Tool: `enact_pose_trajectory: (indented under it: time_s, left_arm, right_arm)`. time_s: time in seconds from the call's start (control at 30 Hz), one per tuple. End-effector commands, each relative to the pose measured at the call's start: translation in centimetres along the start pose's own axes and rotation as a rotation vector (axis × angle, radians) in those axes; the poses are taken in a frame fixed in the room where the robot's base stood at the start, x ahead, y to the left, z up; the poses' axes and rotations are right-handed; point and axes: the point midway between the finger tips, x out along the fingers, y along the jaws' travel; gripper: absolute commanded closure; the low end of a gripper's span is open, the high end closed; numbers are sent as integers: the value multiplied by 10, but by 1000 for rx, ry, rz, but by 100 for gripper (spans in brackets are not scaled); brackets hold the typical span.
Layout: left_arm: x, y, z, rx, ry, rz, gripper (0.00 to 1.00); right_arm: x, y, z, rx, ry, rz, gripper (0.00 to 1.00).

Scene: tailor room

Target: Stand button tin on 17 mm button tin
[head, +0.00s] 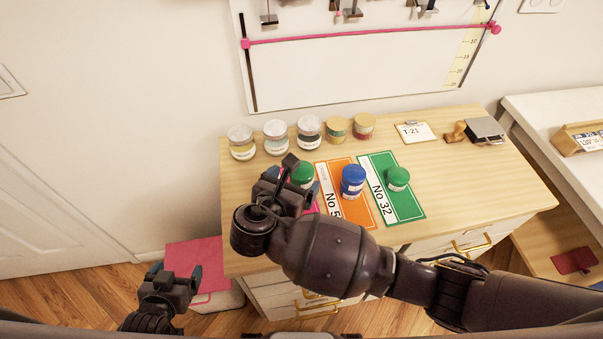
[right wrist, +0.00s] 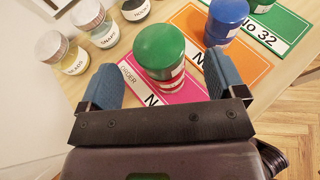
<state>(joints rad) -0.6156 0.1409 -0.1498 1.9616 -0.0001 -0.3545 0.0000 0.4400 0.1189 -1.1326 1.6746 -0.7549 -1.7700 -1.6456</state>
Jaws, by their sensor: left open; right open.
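My right gripper (head: 293,182) is open at the green-lidded container (head: 302,174) on the pink card. In the right wrist view the fingers (right wrist: 163,85) stand either side of this container (right wrist: 160,52), which is upright and has a red and white band; contact is not visible. Two small tins with tan lids, one yellowish (head: 337,130) and one reddish (head: 363,126), stand side by side at the back of the table; their labels are too small to read. No button tin label can be read. My left gripper (head: 176,283) is open and empty, left of the table.
Three jars, the leftmost yellow (head: 241,143), line the back left. A blue container (head: 352,181) stands on the orange card and another green-lidded one (head: 397,179) on the green card. A clipboard (head: 415,132) and stamp (head: 455,132) lie right. The table's front right is clear.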

Motion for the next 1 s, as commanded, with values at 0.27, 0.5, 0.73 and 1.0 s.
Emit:
enact_pose_trajectory:
  time_s: [0.27,0.5,0.73,1.0]
  left_arm:
    - [-2,0,1,-1,-10,0,16]
    - [-3,0,1,-1,-10,0,16]
    - [-3,0,1,-1,-10,0,16]
    - [-3,0,1,-1,-10,0,16]
  right_arm:
    - [37,1,3,-1,-1,-3,11]
    - [47,1,2,1,0,-1,11]
    - [47,1,2,1,0,0,25]
    - [47,1,2,1,1,0,66]
